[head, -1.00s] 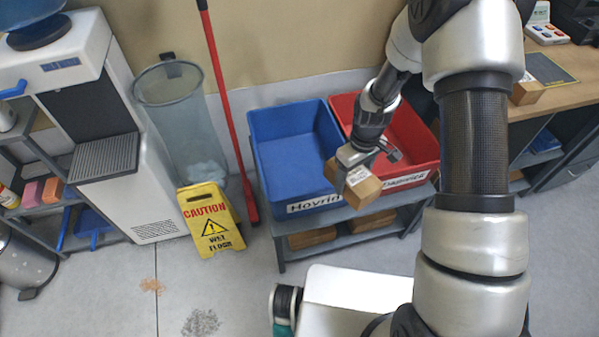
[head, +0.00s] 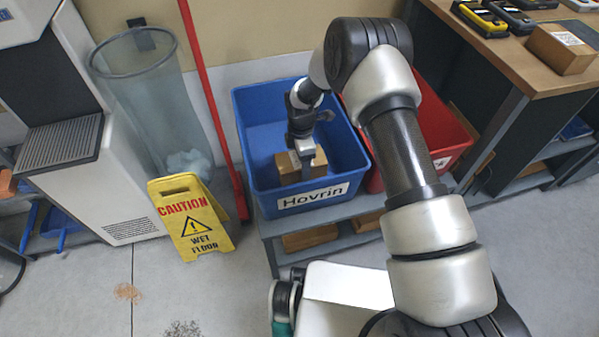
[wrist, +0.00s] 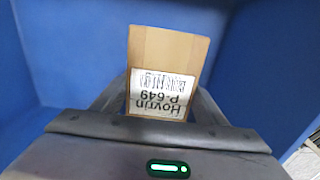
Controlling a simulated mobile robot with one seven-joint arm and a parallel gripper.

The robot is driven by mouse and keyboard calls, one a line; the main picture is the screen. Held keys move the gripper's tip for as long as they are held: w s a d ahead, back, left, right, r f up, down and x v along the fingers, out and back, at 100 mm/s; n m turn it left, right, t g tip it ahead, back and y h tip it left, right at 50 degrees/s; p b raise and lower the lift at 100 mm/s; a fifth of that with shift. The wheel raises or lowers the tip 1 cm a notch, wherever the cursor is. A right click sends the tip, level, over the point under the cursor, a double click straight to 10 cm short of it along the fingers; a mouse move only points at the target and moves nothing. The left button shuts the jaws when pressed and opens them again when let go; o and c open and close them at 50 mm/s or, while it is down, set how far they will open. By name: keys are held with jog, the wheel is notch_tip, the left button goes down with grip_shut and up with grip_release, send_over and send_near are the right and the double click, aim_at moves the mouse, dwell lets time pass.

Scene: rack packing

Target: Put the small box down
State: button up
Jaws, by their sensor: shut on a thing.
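The small brown cardboard box (head: 290,168) is inside the blue bin (head: 257,190), low and close to its front wall. In the wrist view the box (wrist: 163,52) carries a white label with a barcode that reads "Hovrin P-649". My gripper (head: 304,158) reaches down into the blue bin and is shut on the box. In the wrist view the jaws (wrist: 160,110) sit on either side of it. The blue bin bears a "Hovrin" label on its front. I cannot tell whether the box touches the bin's floor.
A red bin (head: 445,130) stands to the right on the same grey rack (head: 350,225), partly behind my arm. Boxes lie on the shelf below. A yellow caution sign (head: 190,217) and a red pole (head: 210,100) stand left. Another box (head: 561,48) sits on the desk.

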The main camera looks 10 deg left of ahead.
jog(key=shift+f+b, duration=0.6)
jog(key=shift+f, duration=2.1)
jog(key=shift+f, duration=0.25)
jog(key=o, duration=1.2)
jog(key=shift+r, duration=0.1)
notch_tip(320, 180, up, 12)
jog(key=p, duration=0.3)
jog(key=shift+r, duration=0.25)
